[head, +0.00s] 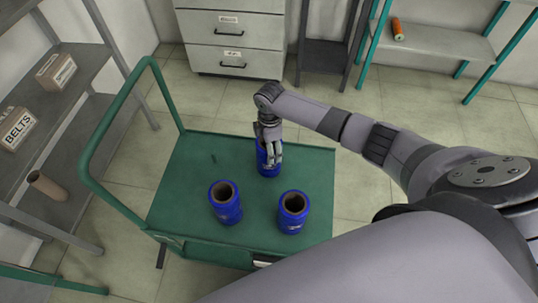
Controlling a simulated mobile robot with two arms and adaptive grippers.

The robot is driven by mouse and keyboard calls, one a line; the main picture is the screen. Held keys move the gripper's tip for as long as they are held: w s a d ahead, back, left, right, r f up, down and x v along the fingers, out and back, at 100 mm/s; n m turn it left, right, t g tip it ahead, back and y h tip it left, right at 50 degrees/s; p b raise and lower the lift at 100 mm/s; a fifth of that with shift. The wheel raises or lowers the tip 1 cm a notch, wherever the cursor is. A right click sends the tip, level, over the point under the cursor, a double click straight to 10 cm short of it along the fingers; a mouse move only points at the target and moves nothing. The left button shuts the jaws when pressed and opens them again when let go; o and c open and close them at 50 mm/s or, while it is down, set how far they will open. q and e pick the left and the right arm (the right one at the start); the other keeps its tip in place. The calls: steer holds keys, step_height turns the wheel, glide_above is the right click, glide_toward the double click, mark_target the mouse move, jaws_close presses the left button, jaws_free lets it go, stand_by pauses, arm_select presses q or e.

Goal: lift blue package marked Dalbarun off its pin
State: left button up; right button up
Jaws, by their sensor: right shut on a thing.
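Three blue cylindrical packages with brown hollow cores stand on a green cart (178,197). My right gripper (270,158) reaches in from the right and is shut on the rear blue package (266,169), its fingers covering the upper part. The front left blue package (225,204) and the front right blue package (292,214) stand upright and apart from it. The labels are too small to read, so I cannot tell which is marked Dalbarun. I cannot tell whether the held package is clear of its pin. My left gripper is not in view.
The cart's green tube handle (98,137) rises on the left. Grey shelves with boxes (57,70) and a brown tube (46,186) stand further left. Drawers (232,45) stand behind. An orange spool (397,29) lies on a shelf.

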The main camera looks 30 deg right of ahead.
steer(key=shift+c, duration=1.1)
steer(key=shift+r, duration=0.1)
steer(key=shift+r, duration=0.2)
step_height(320, 180, up, 20)
steer(key=shift+f+b, duration=0.25)
steer(key=shift+b, duration=0.1)
